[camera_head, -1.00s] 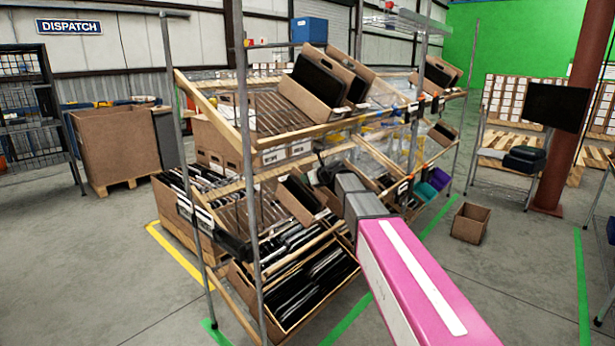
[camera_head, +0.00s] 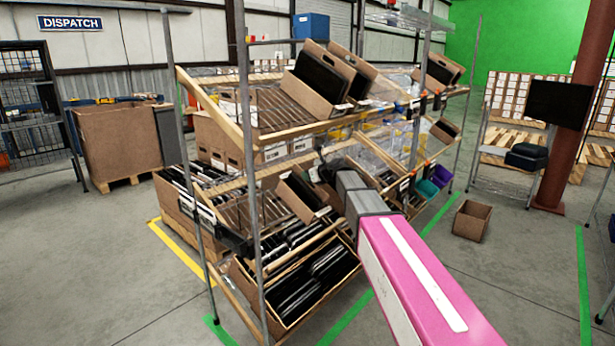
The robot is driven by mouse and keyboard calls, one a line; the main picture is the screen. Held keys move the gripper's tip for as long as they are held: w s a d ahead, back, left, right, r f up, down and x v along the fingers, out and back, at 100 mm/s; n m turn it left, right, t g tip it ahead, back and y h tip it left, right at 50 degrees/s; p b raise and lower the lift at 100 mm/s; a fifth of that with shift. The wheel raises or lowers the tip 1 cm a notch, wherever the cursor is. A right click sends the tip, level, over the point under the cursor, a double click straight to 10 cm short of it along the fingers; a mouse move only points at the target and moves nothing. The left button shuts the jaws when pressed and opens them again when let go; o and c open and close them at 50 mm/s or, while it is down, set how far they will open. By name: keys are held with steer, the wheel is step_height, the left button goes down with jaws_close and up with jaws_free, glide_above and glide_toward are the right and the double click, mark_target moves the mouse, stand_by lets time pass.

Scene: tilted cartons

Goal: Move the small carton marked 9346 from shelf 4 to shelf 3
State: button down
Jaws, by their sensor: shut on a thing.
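A tilted rack (camera_head: 248,190) holds cartons on sloping shelves. A small brown carton (camera_head: 290,203) with dark contents sits tilted at the middle level, just left of the end of my arm. My gripper (camera_head: 326,184) is a small dark shape there, partly hidden by my own arm links. It appears shut on this small carton, though the fingers are not clear. The number 9346 and shelf numbers are too small to read. Two cartons with black contents (camera_head: 318,82) lean on the upper level.
A lower carton (camera_head: 262,304) holds several black items. Teal and purple bins (camera_head: 440,176) are at the rack's right. An empty carton (camera_head: 471,220) stands on the floor, and a rust-coloured column (camera_head: 562,150) at right.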

stand_by(0.4)
steer(key=c, duration=1.2)
jaws_free()
steer(key=shift+f, duration=0.1)
steer(key=v, duration=1)
steer(key=shift+s+d+r, duration=0.2)
steer(key=shift+d+r, duration=0.05)
